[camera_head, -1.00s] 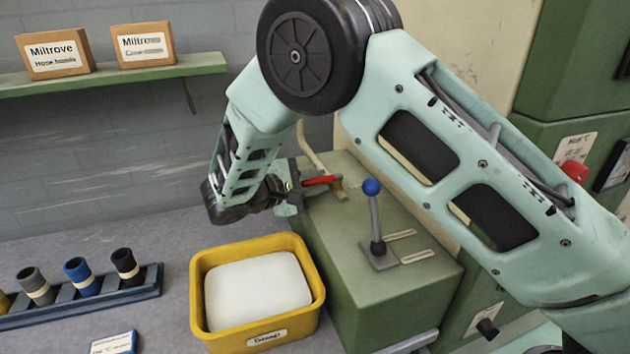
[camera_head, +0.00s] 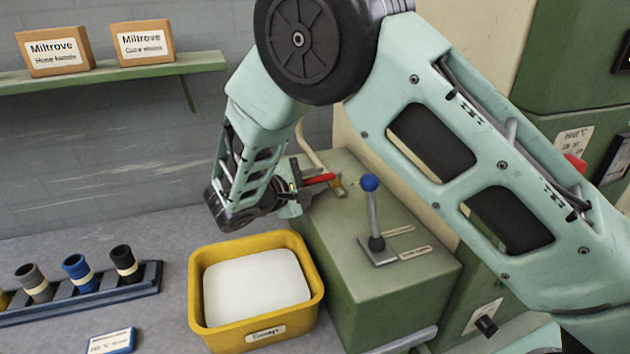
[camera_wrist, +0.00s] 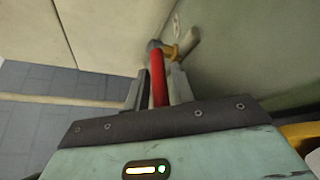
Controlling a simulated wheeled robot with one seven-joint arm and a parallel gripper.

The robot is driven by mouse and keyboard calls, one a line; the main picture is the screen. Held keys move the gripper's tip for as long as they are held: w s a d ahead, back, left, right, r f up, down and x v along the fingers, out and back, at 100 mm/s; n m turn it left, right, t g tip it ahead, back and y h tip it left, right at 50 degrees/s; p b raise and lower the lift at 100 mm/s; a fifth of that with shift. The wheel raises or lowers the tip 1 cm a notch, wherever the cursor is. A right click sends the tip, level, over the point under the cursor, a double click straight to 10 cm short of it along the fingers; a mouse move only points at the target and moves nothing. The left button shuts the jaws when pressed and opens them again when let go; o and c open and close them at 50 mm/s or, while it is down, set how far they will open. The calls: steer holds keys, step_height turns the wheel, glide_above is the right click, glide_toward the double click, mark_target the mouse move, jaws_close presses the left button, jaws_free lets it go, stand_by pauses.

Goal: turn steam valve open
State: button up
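The steam valve has a red lever handle (camera_head: 320,179) and a brass body (camera_head: 339,189), on top of the green machine near its back edge. In the wrist view the red handle (camera_wrist: 158,78) runs between the two fingers of my gripper (camera_wrist: 160,90), with a finger close against each side. My gripper (camera_head: 294,195) shows from the side in the head view, shut on the handle, whose red length sticks out to the right of the fingers. The finger contact itself is partly hidden in the head view.
A blue-knobbed lever (camera_head: 371,205) stands on the green machine (camera_head: 345,240) in front of the valve. A yellow bin (camera_head: 312,293) with white contents sits left of the machine. A rack (camera_head: 148,275) of coloured cylinders is at left. A pipe (camera_head: 308,150) rises behind the valve.

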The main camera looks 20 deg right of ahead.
steer(key=shift+a, duration=0.1)
steer(key=b+v, duration=0.3)
steer(key=v, duration=1.4)
steer(key=shift+a+b, duration=0.15)
steer(key=shift+b, duration=0.25)
steer(key=shift+s, duration=0.1)
